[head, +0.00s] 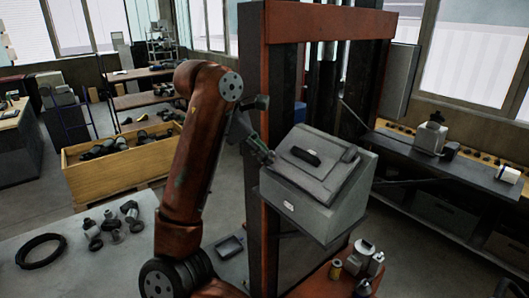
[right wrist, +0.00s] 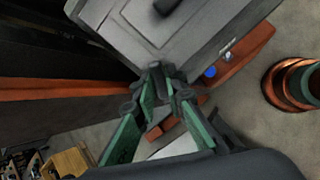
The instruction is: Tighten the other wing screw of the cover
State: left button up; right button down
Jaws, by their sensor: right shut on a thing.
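The grey cover (head: 318,148) with a black handle (head: 305,156) sits on a tilted grey box (head: 308,207) at the red frame. My right gripper (head: 269,157) is at the cover's left edge, its fingers closed together there. In the right wrist view, the green-padded fingers of the right gripper (right wrist: 157,72) meet at the near edge of the cover (right wrist: 185,45). They are shut on the wing screw, which is mostly hidden between the fingertips. The other wing screw cannot be made out. My left gripper is not in view.
A red upright (head: 262,110) of the frame stands close behind my right gripper. A grey table (head: 60,275) at the lower left holds a black ring (head: 41,251) and several metal parts. A wooden crate (head: 125,165) stands behind it. A workbench (head: 460,185) runs along the right.

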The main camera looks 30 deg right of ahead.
jog(key=m+p, duration=0.1)
jog(key=m, duration=0.2)
jog(key=shift+m, duration=0.7)
jog(key=c, duration=1.8)
grip_release()
jog(key=shift+a+r+p, duration=0.35)
jog(key=shift+r+p, duration=0.25)
jog(key=shift+p, duration=0.2)
jog(key=p+v, duration=0.2)
jog(key=v, duration=0.1)
jog(key=shift+a+p, duration=0.15)
jog(key=shift+p, duration=0.15)
